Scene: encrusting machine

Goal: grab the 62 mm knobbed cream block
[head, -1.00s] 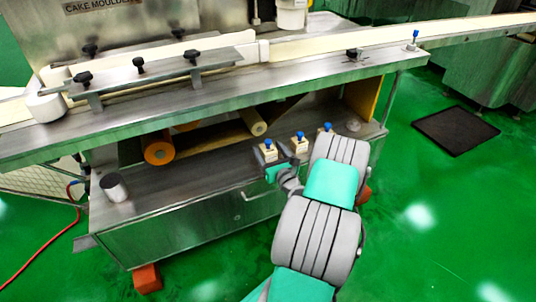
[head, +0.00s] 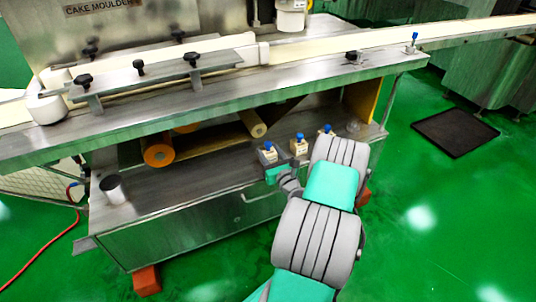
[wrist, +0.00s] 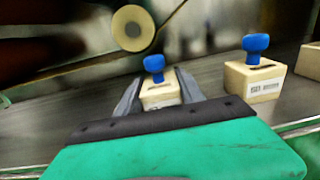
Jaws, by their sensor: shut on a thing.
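Several cream blocks with blue knobs stand in a row on the machine's lower steel shelf. In the head view my gripper (head: 283,168) is at the leftmost cream block (head: 268,154). In the wrist view the fingers of my gripper (wrist: 158,98) are shut on the sides of that knobbed cream block (wrist: 160,94), its blue knob upright above them. A second cream block (wrist: 254,82) with a blue knob stands to the right, apart from the fingers; it also shows in the head view (head: 299,148). A third (head: 326,134) is farther right. The size labels are too small to read.
The steel shelf (head: 190,192) lies under the conveyor's long ledge (head: 200,108). An orange-ended roller (head: 158,154) and a cream-ended roller (head: 257,129) lie behind the blocks. A white cylinder with a dark top (head: 112,190) stands at the left end of the shelf.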

